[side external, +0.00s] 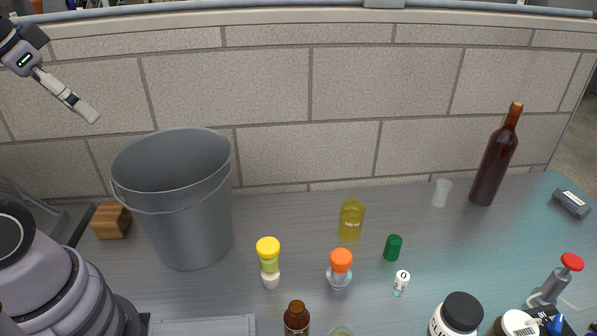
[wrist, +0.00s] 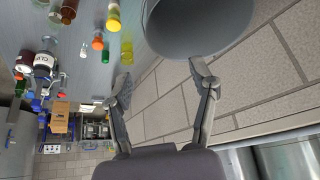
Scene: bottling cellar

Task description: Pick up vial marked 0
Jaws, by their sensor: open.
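The vial marked 0 (side external: 401,283) is a small white-capped vial with a "0" on it and a bluish lower part. It stands on the steel bench right of the middle in the side view, in front of the green cap (side external: 393,248). In the wrist view a small white item (wrist: 83,51) near the orange-topped jar may be this vial; its mark is too small to read. My gripper (side external: 94,116) is at the upper left in the side view, high above the bench and far from the vial. In the wrist view my gripper (wrist: 160,95) is open, with nothing between its fingers.
A grey bucket (side external: 185,220) stands at the left, below my gripper. An orange-topped jar (side external: 340,268), a yellow-capped bottle (side external: 269,262), an amber bottle (side external: 297,319) and a black-capped jar (side external: 457,318) stand around the vial. A dark wine bottle (side external: 493,165) stands back right.

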